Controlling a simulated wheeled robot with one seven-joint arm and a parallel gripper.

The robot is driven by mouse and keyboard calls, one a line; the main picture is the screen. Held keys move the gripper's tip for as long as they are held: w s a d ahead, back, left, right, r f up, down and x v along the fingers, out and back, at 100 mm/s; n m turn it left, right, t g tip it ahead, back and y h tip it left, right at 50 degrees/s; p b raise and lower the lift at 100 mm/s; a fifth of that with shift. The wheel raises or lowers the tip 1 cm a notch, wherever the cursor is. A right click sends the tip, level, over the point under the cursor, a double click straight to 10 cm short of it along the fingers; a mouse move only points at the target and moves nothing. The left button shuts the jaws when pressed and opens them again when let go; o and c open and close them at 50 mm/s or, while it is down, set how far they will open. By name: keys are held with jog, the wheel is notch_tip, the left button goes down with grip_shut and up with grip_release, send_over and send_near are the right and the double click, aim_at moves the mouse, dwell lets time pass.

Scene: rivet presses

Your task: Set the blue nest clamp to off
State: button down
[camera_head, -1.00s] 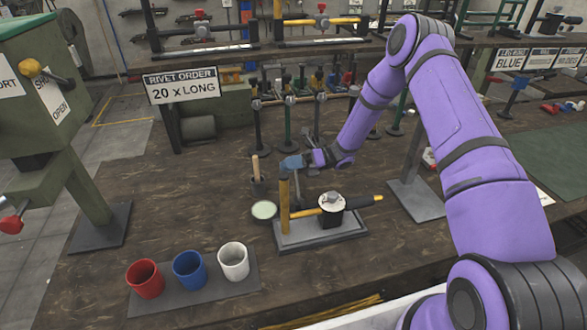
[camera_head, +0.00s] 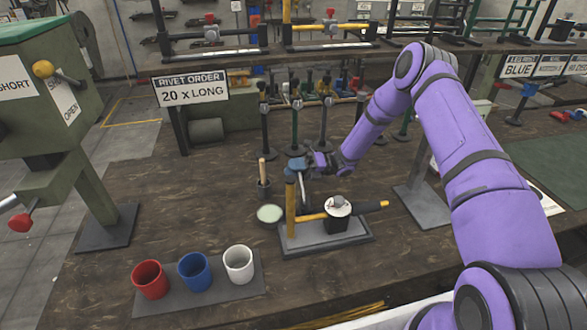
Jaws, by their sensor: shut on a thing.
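The blue nest clamp is a fixture on a grey plate (camera_head: 325,247) on the dark workbench. Its yellow lever (camera_head: 290,205) stands upright at the left end, with a blue grip (camera_head: 297,164) at the top. A yellow bar runs from the lever's foot to a dark block with a round pale top (camera_head: 338,206). My gripper (camera_head: 302,165) reaches in from the right and is shut on the blue grip. The fingertips are small here, and the wrist partly hides them.
Red (camera_head: 150,279), blue (camera_head: 195,271) and white (camera_head: 239,264) cups stand on a grey mat at the front left. A round pale dish (camera_head: 270,213) and a small dark pot (camera_head: 263,187) are left of the lever. A green press (camera_head: 50,120) stands far left.

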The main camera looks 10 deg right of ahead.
jog(key=shift+f, duration=0.1)
jog(key=c, duration=0.8)
grip_release()
jog(key=shift+d, duration=0.15)
jog(key=d, duration=0.3)
jog(key=w+d+f, duration=0.1)
jog(key=d, duration=0.6)
jog(key=shift+w+d+f, duration=0.15)
jog(key=shift+d+f, duration=0.05)
jog(key=shift+f, duration=0.15)
